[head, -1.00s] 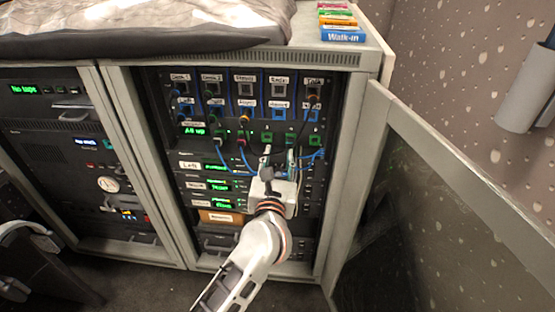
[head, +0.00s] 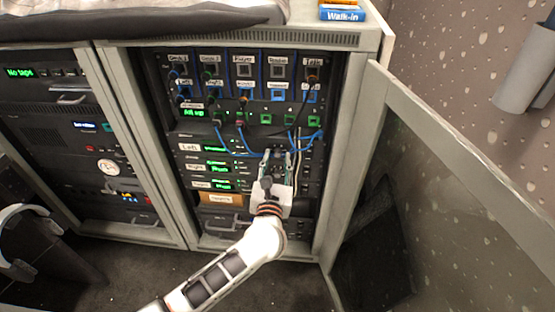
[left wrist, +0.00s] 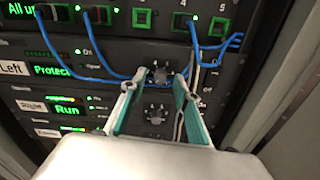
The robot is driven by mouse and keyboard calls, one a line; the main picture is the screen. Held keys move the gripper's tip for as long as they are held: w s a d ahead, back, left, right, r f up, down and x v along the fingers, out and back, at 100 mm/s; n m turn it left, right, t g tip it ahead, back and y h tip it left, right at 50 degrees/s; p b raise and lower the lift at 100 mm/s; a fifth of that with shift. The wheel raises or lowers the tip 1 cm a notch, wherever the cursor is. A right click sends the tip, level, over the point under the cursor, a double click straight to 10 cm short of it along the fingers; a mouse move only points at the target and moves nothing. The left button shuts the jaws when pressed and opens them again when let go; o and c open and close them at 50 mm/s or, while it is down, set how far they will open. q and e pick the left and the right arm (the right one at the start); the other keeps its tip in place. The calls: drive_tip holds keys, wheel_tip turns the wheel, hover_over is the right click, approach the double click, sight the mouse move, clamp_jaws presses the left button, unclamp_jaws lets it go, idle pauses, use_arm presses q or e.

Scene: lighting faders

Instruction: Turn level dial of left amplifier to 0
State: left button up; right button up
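The left amplifier is the rack unit with the "Left" label (head: 189,147); in the left wrist view its green display (left wrist: 52,71) reads "Protect". Its dark round level dial (left wrist: 158,75) shows right of the display, between and just beyond my fingertips. The dial's setting is too small to read. My left gripper (left wrist: 155,88) is open, with one teal finger on each side; I cannot tell whether either finger touches the dial. In the head view the left gripper (head: 276,158) covers the right part of the amplifier. My right gripper is in neither view.
Blue cables (left wrist: 110,75) hang across the left amplifier's front, close to the fingers. Another amplifier showing "Run" (left wrist: 68,111) sits directly below with a similar dial (left wrist: 156,113). An open cabinet door (head: 455,180) stands to the right.

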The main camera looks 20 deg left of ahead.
use_arm(q)
drive_tip(key=shift+w, duration=0.25)
clamp_jaws()
drive_tip(key=shift+f+n+b, duration=0.25)
drive_tip(key=shift+n+b, duration=0.05)
drive_tip(key=shift+s+n, duration=0.1)
drive_tip(key=shift+n, duration=0.3)
drive_tip(key=shift+r, duration=0.3)
drive_tip(key=shift+c, duration=0.2)
unclamp_jaws()
drive_tip(key=shift+o, duration=0.2)
wheel_tip(320, 180, up, 10)
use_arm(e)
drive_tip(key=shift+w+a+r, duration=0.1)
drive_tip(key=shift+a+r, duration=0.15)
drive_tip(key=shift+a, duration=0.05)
